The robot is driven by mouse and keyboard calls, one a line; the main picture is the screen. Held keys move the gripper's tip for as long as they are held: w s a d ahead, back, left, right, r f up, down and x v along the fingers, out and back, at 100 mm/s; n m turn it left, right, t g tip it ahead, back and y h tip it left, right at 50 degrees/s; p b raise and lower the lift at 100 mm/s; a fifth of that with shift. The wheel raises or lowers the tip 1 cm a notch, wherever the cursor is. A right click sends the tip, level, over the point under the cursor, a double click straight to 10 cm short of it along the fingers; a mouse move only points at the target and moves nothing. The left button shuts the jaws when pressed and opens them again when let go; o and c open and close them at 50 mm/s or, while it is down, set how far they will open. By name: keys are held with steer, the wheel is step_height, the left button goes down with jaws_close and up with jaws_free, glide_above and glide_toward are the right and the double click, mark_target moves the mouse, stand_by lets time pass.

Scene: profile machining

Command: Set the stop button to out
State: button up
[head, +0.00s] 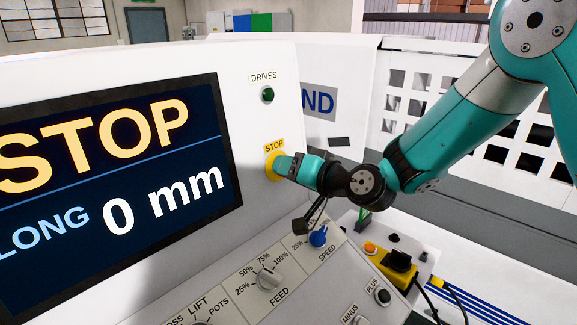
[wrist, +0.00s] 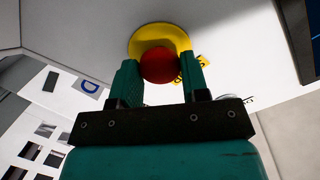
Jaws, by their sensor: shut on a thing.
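The stop button is a red knob (wrist: 159,66) on a yellow round base (wrist: 158,36), seen in the wrist view. In the head view the yellow base (head: 270,165) shows on the white panel under the yellow STOP label (head: 275,146). There my gripper (head: 283,167) hides the red knob. In the wrist view my gripper (wrist: 161,84) has one finger on each side of the red knob and is shut on it. Whether the knob is in or out cannot be told.
The screen (head: 110,200) reads STOP and 0 mm. A dark green DRIVES button (head: 267,95) is above. Below are the FEED knob (head: 268,278), the blue SPEED knob (head: 318,237) and a yellow-and-black device (head: 397,262) near my arm.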

steer(key=shift+m, duration=0.4)
steer(key=shift+s+d, duration=0.1)
steer(key=shift+d, duration=0.05)
steer(key=shift+s+d+r+b, duration=0.1)
steer(key=shift+s+d+b, duration=0.1)
steer(key=shift+b, duration=0.25)
steer(key=o, duration=1.6)
steer(key=shift+o, duration=0.2)
steer(key=b+v, duration=0.3)
steer(key=v, duration=0.3)
